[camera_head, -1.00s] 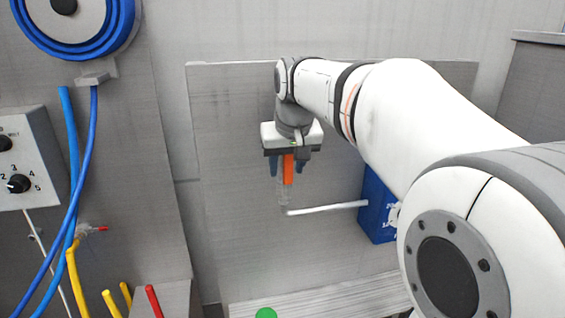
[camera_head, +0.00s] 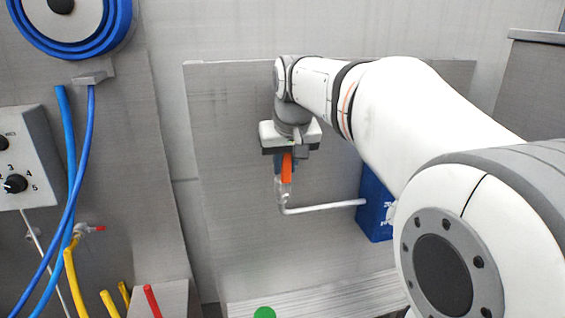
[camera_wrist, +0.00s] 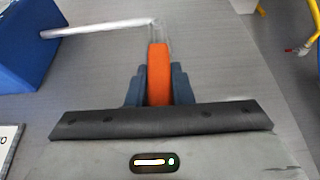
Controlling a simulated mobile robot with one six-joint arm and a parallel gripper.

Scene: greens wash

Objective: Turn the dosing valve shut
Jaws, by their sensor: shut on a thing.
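The dosing valve shows as an orange lever (camera_head: 287,169) on a clear valve body (camera_head: 284,192), with a pale tube running right from it. My gripper (camera_head: 283,172) points down at it in front of the grey panel. In the wrist view, the orange lever (camera_wrist: 158,76) stands between my two blue fingers (camera_wrist: 159,84), which are close against it on both sides, so my gripper is shut on it. The clear body (camera_wrist: 159,32) lies beyond the fingertips. The lower end of the lever is hidden in the wrist view.
A blue box (camera_head: 375,205) stands right of the valve, joined by the pale tube (camera_head: 325,208). A control box with a knob (camera_head: 15,184), blue hoses (camera_head: 66,130) and a small red-handled tap (camera_head: 92,228) are at left. A green disc (camera_head: 265,313) is at the bottom.

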